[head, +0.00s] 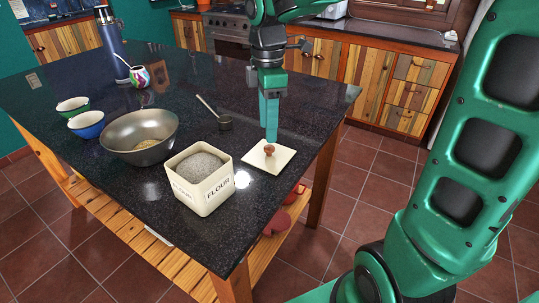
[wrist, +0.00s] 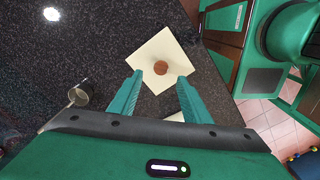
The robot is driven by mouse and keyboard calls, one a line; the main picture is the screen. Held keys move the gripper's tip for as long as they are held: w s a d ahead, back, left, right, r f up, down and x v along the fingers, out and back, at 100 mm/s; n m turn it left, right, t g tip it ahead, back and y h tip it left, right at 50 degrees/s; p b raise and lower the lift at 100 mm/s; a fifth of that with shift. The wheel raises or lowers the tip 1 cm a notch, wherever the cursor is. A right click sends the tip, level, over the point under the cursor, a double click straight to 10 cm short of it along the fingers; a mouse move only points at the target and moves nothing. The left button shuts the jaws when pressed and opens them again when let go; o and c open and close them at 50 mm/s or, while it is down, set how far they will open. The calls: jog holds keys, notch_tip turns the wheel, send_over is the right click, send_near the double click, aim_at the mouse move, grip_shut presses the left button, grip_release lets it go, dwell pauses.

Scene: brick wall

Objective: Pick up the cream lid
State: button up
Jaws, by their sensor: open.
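The cream lid (head: 268,157) is a flat square with a round reddish-brown knob, lying on the dark countertop near its right edge. In the wrist view the lid (wrist: 150,50) lies just beyond the fingertips, with its knob (wrist: 160,68) in line with the gap between them. My gripper (head: 270,138) points down at the lid in the head view, its tips close to the knob. The wrist view shows its two green fingers (wrist: 159,76) apart, with nothing held. Whether the tips are level with the knob I cannot tell.
A cream flour canister (head: 222,194), open and full, stands in front of the lid. A metal bowl (head: 120,152), a small scoop (head: 225,122), two small bowls, a patterned cup and a tall flask (head: 112,42) stand further left. The counter's right edge is near the lid.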

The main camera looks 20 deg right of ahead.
aim_at(269, 147)
jog(key=shift+d+f, duration=0.15)
jog(key=shift+f, duration=2.75)
jog(key=shift+c, duration=0.4)
grip_shut()
